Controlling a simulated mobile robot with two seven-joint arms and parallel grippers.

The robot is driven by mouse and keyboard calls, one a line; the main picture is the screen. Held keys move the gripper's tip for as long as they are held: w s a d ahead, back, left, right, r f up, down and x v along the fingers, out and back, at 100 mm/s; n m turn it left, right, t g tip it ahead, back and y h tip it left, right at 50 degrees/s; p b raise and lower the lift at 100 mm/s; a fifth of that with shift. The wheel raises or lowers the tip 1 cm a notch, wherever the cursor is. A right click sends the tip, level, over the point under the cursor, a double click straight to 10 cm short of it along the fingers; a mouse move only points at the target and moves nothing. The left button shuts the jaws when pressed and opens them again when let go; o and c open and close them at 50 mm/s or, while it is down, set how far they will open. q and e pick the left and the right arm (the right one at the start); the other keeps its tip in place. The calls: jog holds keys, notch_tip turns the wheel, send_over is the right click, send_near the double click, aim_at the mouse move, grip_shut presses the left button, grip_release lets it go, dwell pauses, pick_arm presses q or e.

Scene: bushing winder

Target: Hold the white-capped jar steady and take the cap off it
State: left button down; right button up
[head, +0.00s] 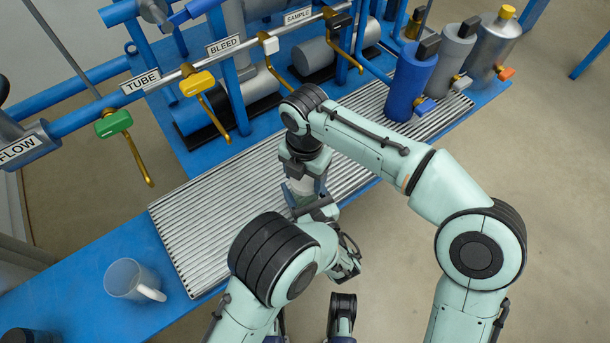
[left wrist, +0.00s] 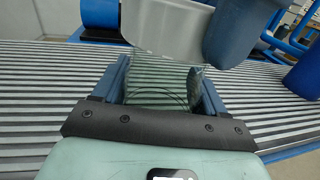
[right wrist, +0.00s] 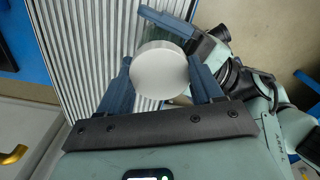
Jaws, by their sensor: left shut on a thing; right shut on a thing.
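The white cap (right wrist: 160,70) shows as a pale round disc between the fingers of my right gripper (right wrist: 161,85) in the right wrist view. That gripper is shut on it from above. The clear, greenish jar body (left wrist: 158,78) is between the fingers of my left gripper (left wrist: 162,90) in the left wrist view, and that gripper is shut on it. In the head view my right gripper (head: 303,178) is directly above my left gripper (head: 318,209). My arms and grippers hide most of the jar there. I cannot tell whether cap and jar touch.
A ribbed metal surface (head: 215,215) lies on the blue bench (head: 65,275). A mug (head: 128,279) stands at its front left. Pipes with a green valve handle (head: 114,124) and a yellow one (head: 197,83) run behind.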

aim_at(305, 179)
jog(key=shift+r, duration=2)
pick_arm(q)
grip_release()
